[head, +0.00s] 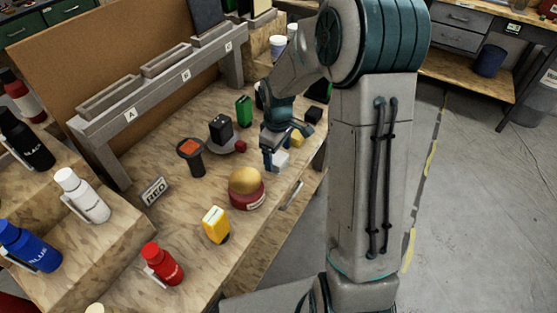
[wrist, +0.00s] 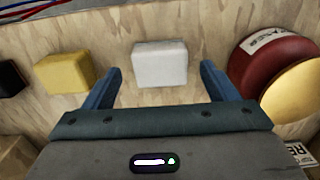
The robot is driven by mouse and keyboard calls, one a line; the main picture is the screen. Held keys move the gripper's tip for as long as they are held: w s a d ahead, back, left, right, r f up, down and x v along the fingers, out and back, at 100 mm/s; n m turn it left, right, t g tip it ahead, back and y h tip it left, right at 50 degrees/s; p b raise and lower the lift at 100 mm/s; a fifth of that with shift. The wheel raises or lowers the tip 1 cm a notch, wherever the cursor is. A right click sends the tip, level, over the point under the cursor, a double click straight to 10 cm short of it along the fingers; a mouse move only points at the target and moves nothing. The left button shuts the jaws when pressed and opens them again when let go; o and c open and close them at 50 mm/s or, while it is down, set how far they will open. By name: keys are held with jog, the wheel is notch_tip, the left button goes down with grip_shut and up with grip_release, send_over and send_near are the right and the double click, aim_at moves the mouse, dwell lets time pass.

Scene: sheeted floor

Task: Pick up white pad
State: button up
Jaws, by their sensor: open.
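The white pad (wrist: 160,64) is a small block with rounded edges lying on the wooden table. In the wrist view it sits between and slightly beyond the two open fingers of my gripper (wrist: 160,84), with a gap on each side. In the head view the white pad (head: 279,160) shows just beside the fingertips of my gripper (head: 272,158), partly hidden by them. My gripper is open and empty, pointing down over the table. Whether the fingertips touch the tabletop cannot be told.
A yellow block (wrist: 64,73) lies left of the pad in the wrist view, with a black block (wrist: 8,78) beyond it. A red round object with a gold dome (head: 246,188) stands close on the other side. A dark red ball (head: 240,146) and a green object (head: 244,111) are nearby.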

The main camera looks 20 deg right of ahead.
jog(key=shift+f, duration=1.3)
jog(key=c, duration=1.1)
jog(key=shift+c, duration=0.2)
jog(key=shift+r, duration=0.15)
